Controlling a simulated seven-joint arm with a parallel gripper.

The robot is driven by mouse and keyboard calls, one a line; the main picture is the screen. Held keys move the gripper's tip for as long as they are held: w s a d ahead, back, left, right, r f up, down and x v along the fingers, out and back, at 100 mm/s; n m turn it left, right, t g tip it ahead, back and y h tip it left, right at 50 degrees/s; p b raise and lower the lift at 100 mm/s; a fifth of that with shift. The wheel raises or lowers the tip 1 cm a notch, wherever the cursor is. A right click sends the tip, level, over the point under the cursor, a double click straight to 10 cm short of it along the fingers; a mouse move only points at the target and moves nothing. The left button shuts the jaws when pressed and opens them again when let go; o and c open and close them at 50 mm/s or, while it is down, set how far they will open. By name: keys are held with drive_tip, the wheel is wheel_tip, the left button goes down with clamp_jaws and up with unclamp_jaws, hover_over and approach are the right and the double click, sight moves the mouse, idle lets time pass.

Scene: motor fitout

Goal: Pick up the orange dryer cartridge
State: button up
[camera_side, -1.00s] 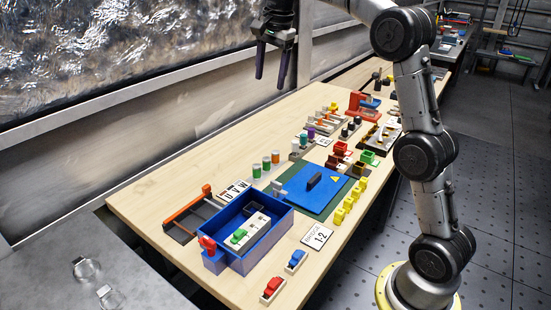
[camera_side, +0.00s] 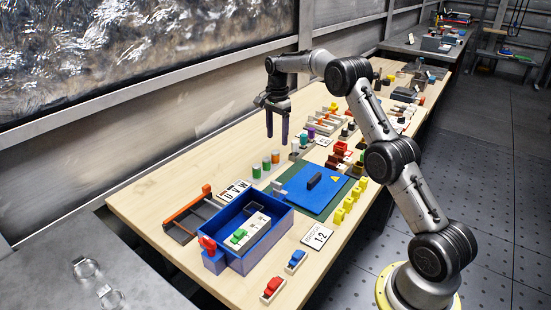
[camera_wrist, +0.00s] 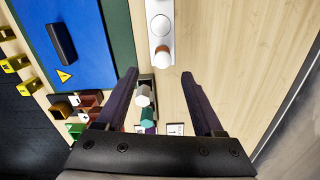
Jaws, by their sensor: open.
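The orange dryer cartridge (camera_side: 276,158) appears to be the orange-bodied cylinder at the right end of a short row, beside green-bodied ones. The cartridge's lower part is hard to make out.
A second row with white (camera_side: 295,146), teal (camera_side: 304,139) and purple (camera_side: 311,132) pieces stands close to the right. A blue panel (camera_side: 297,193) lies in front, and a blue bin (camera_side: 282,231) stands front left. Bare wooden tabletop lies behind the row.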

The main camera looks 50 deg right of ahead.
sight(276, 152)
drive_tip(key=shift+w+a+f, duration=0.1)
drive_tip(key=shift+f, duration=1.6)
drive_tip(key=shift+w+a+f, duration=0.1)
drive_tip(key=shift+f, duration=1.55)
drive_tip(key=shift+c, duration=0.2)
clamp_jaws()
